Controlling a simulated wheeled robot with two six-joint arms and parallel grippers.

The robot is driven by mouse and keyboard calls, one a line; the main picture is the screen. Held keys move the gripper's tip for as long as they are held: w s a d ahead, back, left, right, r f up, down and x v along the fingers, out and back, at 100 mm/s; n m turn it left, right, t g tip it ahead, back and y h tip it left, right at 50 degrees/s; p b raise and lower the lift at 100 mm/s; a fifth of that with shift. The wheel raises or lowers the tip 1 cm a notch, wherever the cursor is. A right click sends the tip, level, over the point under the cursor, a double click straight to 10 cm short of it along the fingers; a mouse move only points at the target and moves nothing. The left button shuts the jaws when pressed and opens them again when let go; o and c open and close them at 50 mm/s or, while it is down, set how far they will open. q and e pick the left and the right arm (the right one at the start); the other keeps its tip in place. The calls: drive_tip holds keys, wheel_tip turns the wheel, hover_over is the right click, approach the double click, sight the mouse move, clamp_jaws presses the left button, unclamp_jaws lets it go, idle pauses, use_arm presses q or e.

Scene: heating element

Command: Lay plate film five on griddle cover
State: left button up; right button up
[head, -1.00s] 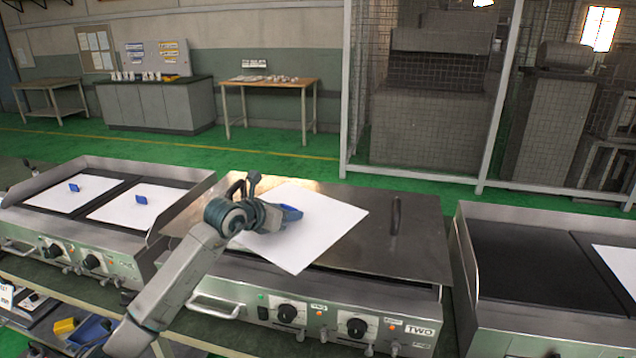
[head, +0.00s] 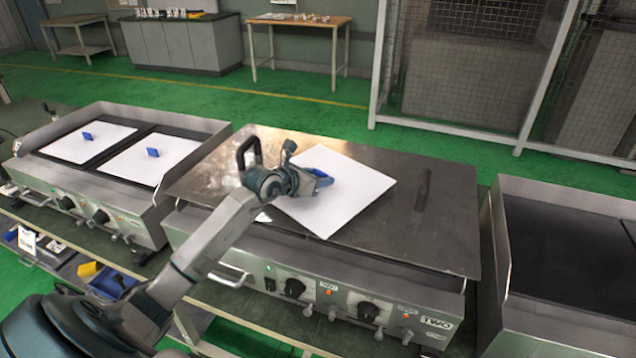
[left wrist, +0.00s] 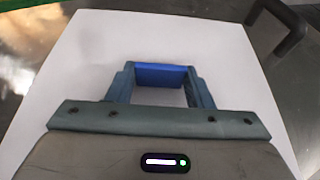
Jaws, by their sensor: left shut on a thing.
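A white square plate film (head: 345,200) with a blue grip tab (head: 318,175) is over the steel griddle cover (head: 400,230) of the middle griddle, marked TWO. My left gripper (head: 312,182) is shut on the blue tab, which also shows between the fingers in the left wrist view (left wrist: 160,76). The film (left wrist: 215,50) spreads flat around the fingers there. It looks at or just above the cover; I cannot tell whether it touches. Part of it is hidden behind my gripper. My right gripper is not in view.
The cover has two dark handles, one (head: 248,152) left of the film and one (head: 422,190) to its right. The left griddle holds two white films (head: 90,140) with blue tabs. Another griddle (head: 560,250) stands at right. A shelf with bins (head: 110,285) lies at lower left.

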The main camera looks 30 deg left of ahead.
use_arm(q)
wheel_tip(320, 180, down, 2)
drive_tip(key=shift+s+f, duration=0.1)
drive_tip(key=shift+f, duration=0.3)
drive_tip(key=shift+f, duration=0.1)
drive_tip(key=o, duration=1.1)
